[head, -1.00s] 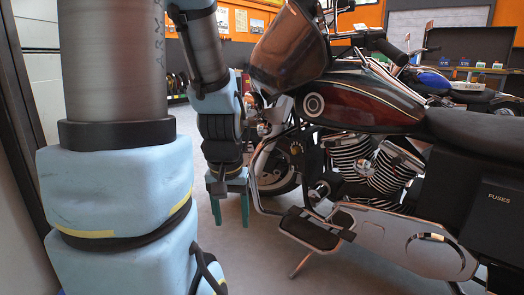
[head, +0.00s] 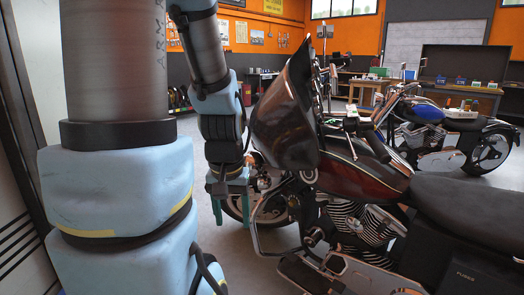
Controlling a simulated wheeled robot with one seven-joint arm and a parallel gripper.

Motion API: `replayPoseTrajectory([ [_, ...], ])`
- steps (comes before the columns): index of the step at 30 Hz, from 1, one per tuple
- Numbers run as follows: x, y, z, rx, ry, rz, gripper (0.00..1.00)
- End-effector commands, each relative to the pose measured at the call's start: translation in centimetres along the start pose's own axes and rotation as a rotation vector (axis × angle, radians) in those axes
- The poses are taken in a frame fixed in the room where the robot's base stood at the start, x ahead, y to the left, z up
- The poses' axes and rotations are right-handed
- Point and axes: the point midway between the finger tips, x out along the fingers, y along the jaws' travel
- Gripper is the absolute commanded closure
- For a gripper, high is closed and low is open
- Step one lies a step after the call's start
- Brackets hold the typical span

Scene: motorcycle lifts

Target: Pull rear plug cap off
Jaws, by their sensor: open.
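A dark red and black motorcycle (head: 355,175) stands on the right in the head view. Its V-twin engine (head: 352,222) shows chrome cylinders below the tank. I cannot make out any plug cap on it; the rear cylinder is partly covered by the tank, the seat and dark parts. My gripper (head: 231,218) hangs pointing down at the left of the motorcycle, by its front wheel (head: 262,207). Its two teal fingers are apart with nothing seen between them. In the picture the gripper is well to the left of the engine.
A black side case (head: 470,272) fills the lower right. A blue motorcycle (head: 445,125) stands behind on the right. Workbenches (head: 460,92) line the back. A door or panel (head: 25,190) is close on the left. Grey floor (head: 225,245) is clear beneath my gripper.

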Motion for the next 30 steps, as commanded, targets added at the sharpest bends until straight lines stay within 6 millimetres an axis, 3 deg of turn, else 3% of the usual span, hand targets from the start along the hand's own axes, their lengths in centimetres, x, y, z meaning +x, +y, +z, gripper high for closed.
replayPoseTrajectory([
  [1,-2.9,0.0,-0.4,0.0,0.0,0.0,0.37],
  [7,-5.8,0.0,-0.8,0.0,0.0,0.0,0.37],
  [30,-6.1,0.0,-0.8,0.0,0.0,0.0,0.37],
])
